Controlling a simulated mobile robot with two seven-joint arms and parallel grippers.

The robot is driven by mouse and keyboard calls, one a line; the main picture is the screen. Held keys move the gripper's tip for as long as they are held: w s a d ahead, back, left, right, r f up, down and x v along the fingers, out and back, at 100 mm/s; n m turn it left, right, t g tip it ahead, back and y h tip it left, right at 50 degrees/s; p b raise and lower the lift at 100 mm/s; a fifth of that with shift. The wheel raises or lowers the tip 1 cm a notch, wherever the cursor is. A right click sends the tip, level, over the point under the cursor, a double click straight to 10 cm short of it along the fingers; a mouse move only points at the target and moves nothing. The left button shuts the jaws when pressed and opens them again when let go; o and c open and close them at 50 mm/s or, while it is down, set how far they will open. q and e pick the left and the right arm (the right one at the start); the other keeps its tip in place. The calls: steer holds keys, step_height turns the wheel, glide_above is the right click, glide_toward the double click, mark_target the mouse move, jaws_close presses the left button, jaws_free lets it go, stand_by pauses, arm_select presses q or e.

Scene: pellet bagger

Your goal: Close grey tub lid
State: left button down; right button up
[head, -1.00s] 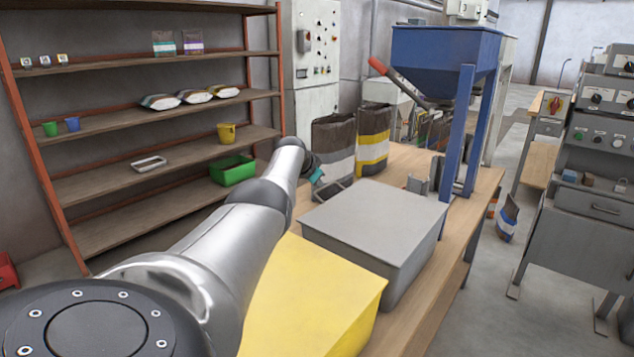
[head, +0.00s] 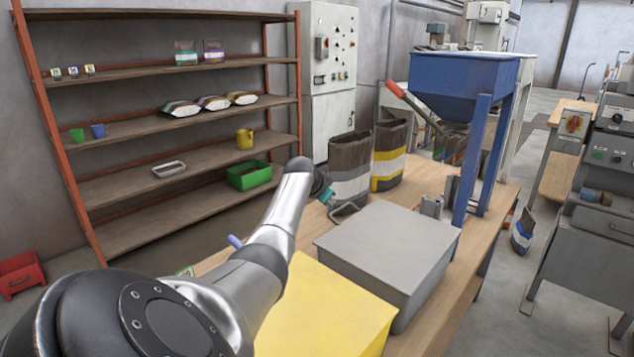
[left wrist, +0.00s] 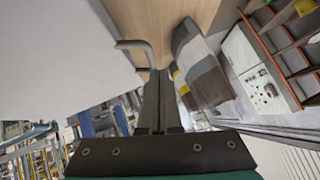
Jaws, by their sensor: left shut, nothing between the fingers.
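The grey tub (head: 408,290) stands on the wooden bench, behind the yellow tub. Its flat grey lid (head: 385,240) lies level across the top, and I see no gap under it. In the left wrist view, a broad pale surface (left wrist: 50,60), likely this tub, fills the left side. A bent grey handle (left wrist: 140,45) sticks out at its edge. My left gripper (left wrist: 158,75) is shut and empty, close beside this handle; I cannot tell whether they touch. In the head view the gripper is small, at the tub's far left corner. My right gripper is out of view.
A yellow tub (head: 325,310) stands in front of the grey tub. Open sacks (head: 350,165) stand behind, and a blue hopper (head: 460,90) on legs stands at the back right. Shelves (head: 170,120) line the left wall. Some bare bench (head: 425,180) shows behind the grey tub.

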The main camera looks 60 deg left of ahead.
arm_select(q)
steer(key=p+v, duration=0.2)
steer(key=v, duration=0.8)
